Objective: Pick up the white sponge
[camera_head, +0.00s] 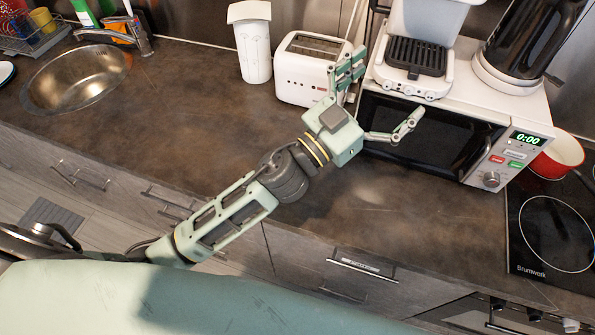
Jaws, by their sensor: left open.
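I cannot make out a white sponge in this view. My left arm reaches over the countertop (190,130) from the lower left. My left gripper (388,84) is open, with its two fingers spread wide in front of the microwave (430,140). One finger is beside the white toaster (303,72). The other finger points right across the microwave door. I see nothing between the fingers. My right gripper does not show.
A white canister (253,45) stands left of the toaster. A grill appliance (412,65) and a black kettle (530,40) stand on the microwave. A red pot (558,158) is by the cooktop (550,235). The sink (75,80) is at left. The counter between is clear.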

